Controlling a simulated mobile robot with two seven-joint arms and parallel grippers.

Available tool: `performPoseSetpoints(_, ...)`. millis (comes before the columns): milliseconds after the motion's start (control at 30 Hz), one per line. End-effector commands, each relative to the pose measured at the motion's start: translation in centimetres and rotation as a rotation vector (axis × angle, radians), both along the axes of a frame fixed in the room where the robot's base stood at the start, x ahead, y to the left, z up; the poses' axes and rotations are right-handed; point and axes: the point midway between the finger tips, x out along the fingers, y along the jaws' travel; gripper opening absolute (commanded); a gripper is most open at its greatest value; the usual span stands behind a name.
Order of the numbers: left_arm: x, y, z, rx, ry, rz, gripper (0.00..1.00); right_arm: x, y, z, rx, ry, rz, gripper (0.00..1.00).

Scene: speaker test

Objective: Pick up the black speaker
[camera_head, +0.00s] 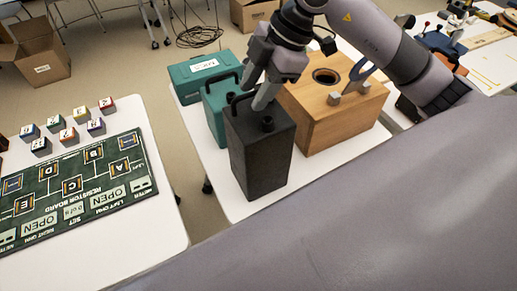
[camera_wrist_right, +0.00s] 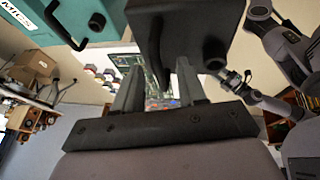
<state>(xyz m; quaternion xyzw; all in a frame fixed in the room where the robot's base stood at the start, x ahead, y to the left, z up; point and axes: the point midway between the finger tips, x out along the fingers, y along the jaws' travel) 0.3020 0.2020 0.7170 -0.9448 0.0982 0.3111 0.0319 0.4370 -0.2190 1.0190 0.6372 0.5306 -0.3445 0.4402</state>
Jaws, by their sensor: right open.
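The black speaker (camera_head: 262,155) is a tall dark box standing upright at the near left edge of the right-hand table, with a handle and a round knob on top. My right gripper (camera_head: 257,92) is open over its top, with the fingers pointing down by the handle. Contact cannot be told. In the right wrist view, the black speaker (camera_wrist_right: 195,28) fills the top middle, just beyond the open fingers of my right gripper (camera_wrist_right: 158,88). A grey jointed arm at the right of that view appears to be my left; its gripper (camera_wrist_right: 236,82) is too small to read.
A teal case (camera_head: 215,112) stands right behind the speaker, with a labelled teal box (camera_head: 196,84) farther back. A wooden box (camera_head: 318,125) with a round hole is close on the right. A table with a green resistor board (camera_head: 118,190) and several small blocks is left, across a gap.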

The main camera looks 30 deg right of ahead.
Motion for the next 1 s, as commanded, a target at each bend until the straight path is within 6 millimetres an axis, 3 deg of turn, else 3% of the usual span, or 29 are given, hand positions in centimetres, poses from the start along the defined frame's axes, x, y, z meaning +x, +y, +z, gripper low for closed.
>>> performPoseSetpoints(33,-0.01,-0.01,-0.01,0.000,0.000,0.000,0.51,0.00,-0.01,0.02,0.000,0.000,0.000,0.34)
performPoseSetpoints(133,-0.01,-0.01,-0.02,0.000,0.000,0.000,0.51,-0.01,0.00,0.03,0.000,0.000,0.000,0.02)
performPoseSetpoints(167,-0.01,-0.01,-0.02,0.000,0.000,0.000,0.51,-0.01,0.00,0.03,0.000,0.000,0.000,0.00)
performPoseSetpoints(1000,-0.04,0.05,-0.03,0.001,0.001,0.001,0.51,0.00,-0.02,0.10,0.001,-0.001,0.000,0.00)
